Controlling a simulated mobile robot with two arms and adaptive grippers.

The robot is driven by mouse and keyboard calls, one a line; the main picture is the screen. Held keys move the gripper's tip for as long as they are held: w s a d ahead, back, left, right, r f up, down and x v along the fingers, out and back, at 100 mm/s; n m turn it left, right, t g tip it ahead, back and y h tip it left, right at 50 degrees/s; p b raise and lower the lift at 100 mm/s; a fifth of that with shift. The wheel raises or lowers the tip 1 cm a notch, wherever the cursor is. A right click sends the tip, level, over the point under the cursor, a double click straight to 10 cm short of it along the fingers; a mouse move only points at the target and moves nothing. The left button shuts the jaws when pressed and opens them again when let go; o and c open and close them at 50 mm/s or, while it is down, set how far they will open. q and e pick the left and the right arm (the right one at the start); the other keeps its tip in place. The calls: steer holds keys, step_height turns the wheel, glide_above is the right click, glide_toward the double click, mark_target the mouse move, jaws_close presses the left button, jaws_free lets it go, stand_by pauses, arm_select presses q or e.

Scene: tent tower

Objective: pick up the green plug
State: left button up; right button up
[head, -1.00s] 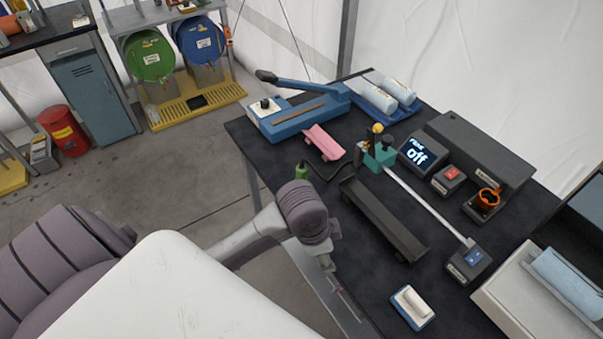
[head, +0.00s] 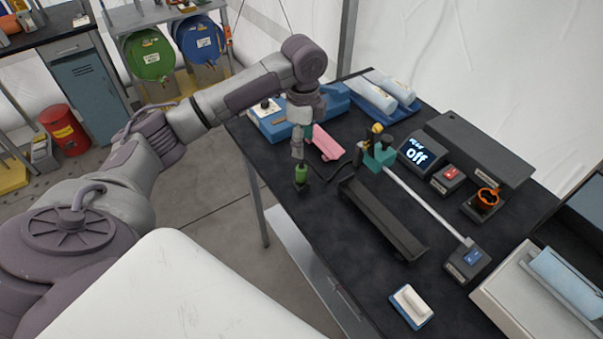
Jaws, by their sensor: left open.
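The green plug (head: 301,173) is near the left edge of the black table, with a dark cable beside it leading toward the right. My left arm reaches in from the left and bends down over the table. My left gripper (head: 301,184) points down at the plug, with dark fingertips close around or beside it. The jaws are open. The gripper hides part of the plug, and I cannot tell whether they touch. My right gripper is not in view.
A long dark tray (head: 382,221) and a teal-based device (head: 379,154) lie to the right. The table's front left area is clear.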

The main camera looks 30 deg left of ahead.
mark_target(302, 167)
arm_select(q)
step_height(302, 167, down, 5)
steer(key=shift+f+p, duration=0.2)
steer(key=shift+p, duration=0.15)
steer(key=shift+s+f+p, duration=0.15)
steer(key=shift+f+p, duration=0.3)
steer(key=shift+f, duration=0.1)
steer(key=f, duration=0.1)
steer(key=f+p, duration=0.1)
steer(key=f, duration=0.1)
steer(key=shift+s+f, duration=0.2)
steer(key=shift+f, duration=0.45)
steer(key=shift+c, duration=0.3)
jaws_close()
